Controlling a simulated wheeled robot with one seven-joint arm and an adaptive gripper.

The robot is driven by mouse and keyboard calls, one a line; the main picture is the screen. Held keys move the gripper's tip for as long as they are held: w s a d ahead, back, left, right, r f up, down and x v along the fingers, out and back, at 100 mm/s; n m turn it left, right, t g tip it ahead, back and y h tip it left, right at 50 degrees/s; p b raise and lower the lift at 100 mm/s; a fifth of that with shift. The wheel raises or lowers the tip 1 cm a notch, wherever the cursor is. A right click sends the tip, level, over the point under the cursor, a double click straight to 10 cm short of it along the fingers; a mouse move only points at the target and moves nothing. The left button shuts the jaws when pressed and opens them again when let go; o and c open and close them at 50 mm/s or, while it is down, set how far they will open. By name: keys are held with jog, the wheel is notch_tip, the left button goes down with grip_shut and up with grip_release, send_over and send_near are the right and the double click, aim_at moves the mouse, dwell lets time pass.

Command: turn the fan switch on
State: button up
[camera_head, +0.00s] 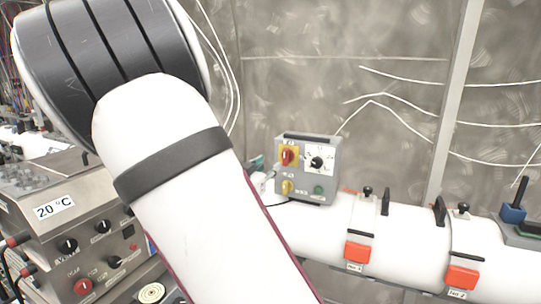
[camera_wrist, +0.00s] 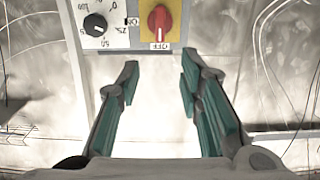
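The fan switch is likely the red knob on a yellow plate (camera_wrist: 160,18) at the top of the wrist view, with an OFF label below it and an ON label to its left. The knob looks upright. In the head view the red knob (camera_head: 287,156) is at the upper left of a grey control box (camera_head: 318,195). My gripper (camera_wrist: 160,65) is open and empty, its two teal-padded fingers pointing toward the box. The knob lies beyond the gap between the fingertips, apart from them. In the head view my arm hides most of my gripper.
A dial (camera_head: 317,161) sits beside the red knob, with a small yellow knob (camera_head: 287,187) and a green button (camera_head: 319,189) lower down. White pipe (camera_head: 400,240) with orange latches runs right. A panel marked 20 °C (camera_head: 90,220) stands left.

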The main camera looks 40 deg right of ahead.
aim_at(284, 153)
jog(key=x, duration=1.3)
jog(key=shift+c, duration=0.5)
grip_shut()
